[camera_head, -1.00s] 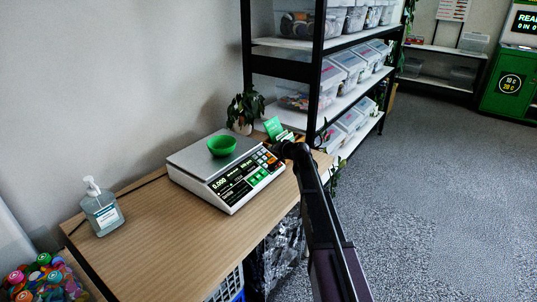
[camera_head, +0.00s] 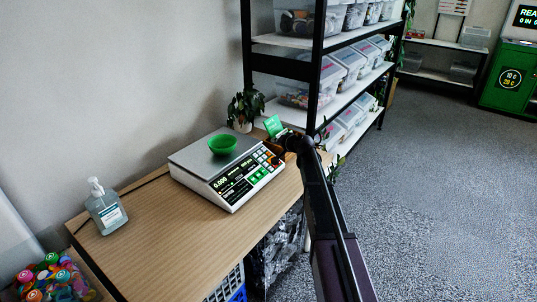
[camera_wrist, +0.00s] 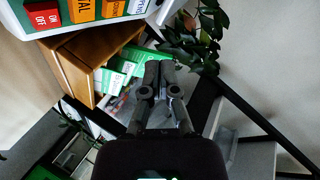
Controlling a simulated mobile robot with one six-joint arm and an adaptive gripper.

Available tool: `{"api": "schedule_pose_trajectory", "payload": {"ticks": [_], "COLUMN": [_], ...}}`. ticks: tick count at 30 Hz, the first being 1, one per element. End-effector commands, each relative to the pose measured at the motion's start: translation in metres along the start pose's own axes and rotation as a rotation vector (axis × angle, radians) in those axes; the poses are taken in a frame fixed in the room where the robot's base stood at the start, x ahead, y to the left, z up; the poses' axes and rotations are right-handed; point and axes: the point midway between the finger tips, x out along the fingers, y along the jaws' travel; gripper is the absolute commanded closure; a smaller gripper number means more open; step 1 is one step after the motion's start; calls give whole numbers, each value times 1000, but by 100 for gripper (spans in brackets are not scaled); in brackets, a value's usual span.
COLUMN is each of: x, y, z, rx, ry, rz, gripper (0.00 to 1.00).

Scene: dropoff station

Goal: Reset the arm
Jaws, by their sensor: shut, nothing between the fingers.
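My gripper (camera_wrist: 160,82) shows in the wrist view with its fingers together and nothing between them. It points toward a wooden card holder (camera_wrist: 112,40) with green and white cards (camera_wrist: 122,68) beside the scale. In the head view my arm reaches up from the bottom right, and its end is by the right edge of the scale (camera_head: 228,172); the fingers are hard to make out there. A green bowl (camera_head: 222,144) sits on the scale's plate, apart from my gripper. The scale's display seems to read 0.000.
The wooden table (camera_head: 150,240) holds a pump bottle (camera_head: 105,207) at left and a potted plant (camera_head: 245,108) behind the scale. A black shelf rack (camera_head: 317,75) with clear bins stands close behind my arm. Colourful caps (camera_head: 55,280) lie at lower left. Open floor (camera_head: 440,190) is at right.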

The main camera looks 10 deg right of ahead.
Motion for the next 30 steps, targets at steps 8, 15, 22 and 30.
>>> {"api": "schedule_pose_trajectory", "payload": {"ticks": [8,15,22,30], "x": [-1,-20,-73,-169], "y": [0,0,12,45], "z": [2,41,130,234], "rx": [-2,-58,-187,-336], "ry": [-3,-90,-307,-603], "rz": [1,40,166,406], "gripper": [100,100,100,100]}}
